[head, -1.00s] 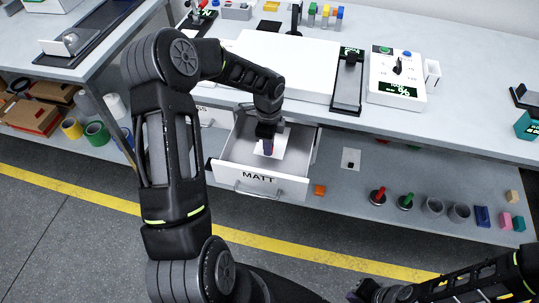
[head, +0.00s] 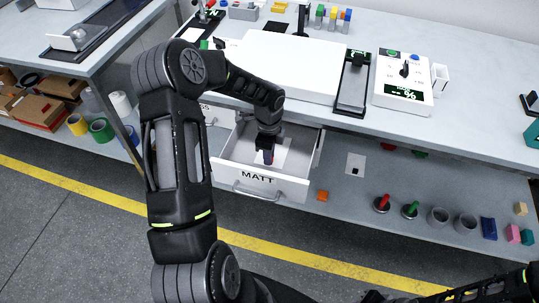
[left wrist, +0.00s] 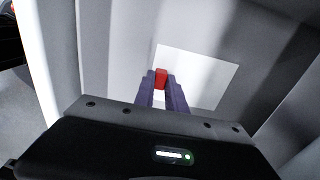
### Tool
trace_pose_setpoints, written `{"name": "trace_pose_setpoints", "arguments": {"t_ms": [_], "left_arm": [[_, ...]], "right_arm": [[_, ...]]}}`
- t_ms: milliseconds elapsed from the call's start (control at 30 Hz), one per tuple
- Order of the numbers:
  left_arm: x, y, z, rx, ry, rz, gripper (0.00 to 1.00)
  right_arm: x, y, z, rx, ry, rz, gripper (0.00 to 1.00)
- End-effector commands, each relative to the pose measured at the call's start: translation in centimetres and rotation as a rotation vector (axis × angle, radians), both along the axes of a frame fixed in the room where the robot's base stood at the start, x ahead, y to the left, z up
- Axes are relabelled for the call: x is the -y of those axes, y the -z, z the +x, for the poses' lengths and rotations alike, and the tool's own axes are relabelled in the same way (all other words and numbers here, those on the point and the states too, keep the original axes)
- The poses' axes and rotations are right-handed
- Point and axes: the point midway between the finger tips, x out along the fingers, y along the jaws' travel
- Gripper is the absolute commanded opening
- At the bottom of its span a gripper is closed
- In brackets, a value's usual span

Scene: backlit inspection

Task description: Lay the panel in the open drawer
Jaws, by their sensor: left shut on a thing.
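The panel (head: 283,154) is a thin pale square inside the open drawer (head: 290,190), whose front is labelled MATT. In the left wrist view the panel (left wrist: 207,72) appears as a bright square beyond the fingers. My left gripper (head: 268,158) reaches down into the drawer. Its purple fingers (left wrist: 161,82) are shut on a small red piece (left wrist: 161,78) that looks like the panel's grip. The fingers hide part of the panel, and I cannot tell whether it touches the drawer floor. My right gripper (head: 375,297) barely shows at the bottom edge.
The bench (head: 470,110) above carries a white light box (head: 290,65) and a control box (head: 403,80). The lower shelf (head: 330,210) right of the drawer holds a white card (head: 355,163), red and green knobbed pieces, grey cups and coloured blocks.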

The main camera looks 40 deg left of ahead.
Motion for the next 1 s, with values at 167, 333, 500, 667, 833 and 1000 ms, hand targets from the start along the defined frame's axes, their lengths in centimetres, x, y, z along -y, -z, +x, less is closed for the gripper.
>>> {"name": "trace_pose_setpoints", "arguments": {"t_ms": [167, 333, 500, 667, 833, 1000], "left_arm": [[0.0, 0.1, 0.0, 0.0, 0.0, 0.0, 0.28], [0.0, 0.1, 0.0, 0.0, 0.0, 0.0, 0.37], [0.0, 0.1, 0.0, 0.0, 0.0, 0.0, 0.37], [0.0, -0.6, 0.0, 0.001, -0.001, 0.0, 0.37], [-0.1, -2.7, 0.1, 0.003, -0.002, 0.002, 0.37], [-0.1, -6.1, 0.1, 0.003, -0.002, 0.003, 0.37]], "right_arm": [[0.0, 0.1, 0.0, 0.0, 0.0, 0.0, 0.0], [0.0, 0.1, 0.0, 0.0, 0.0, 0.0, 0.0], [0.0, 0.1, 0.0, 0.0, 0.0, 0.0, 0.0], [0.0, -0.3, 0.0, 0.0, 0.0, 0.0, 0.0], [0.0, 0.0, 0.0, 0.0, 0.0, 0.0, 0.0], [0.0, 0.1, 0.0, 0.0, 0.0, 0.0, 0.0]]}}
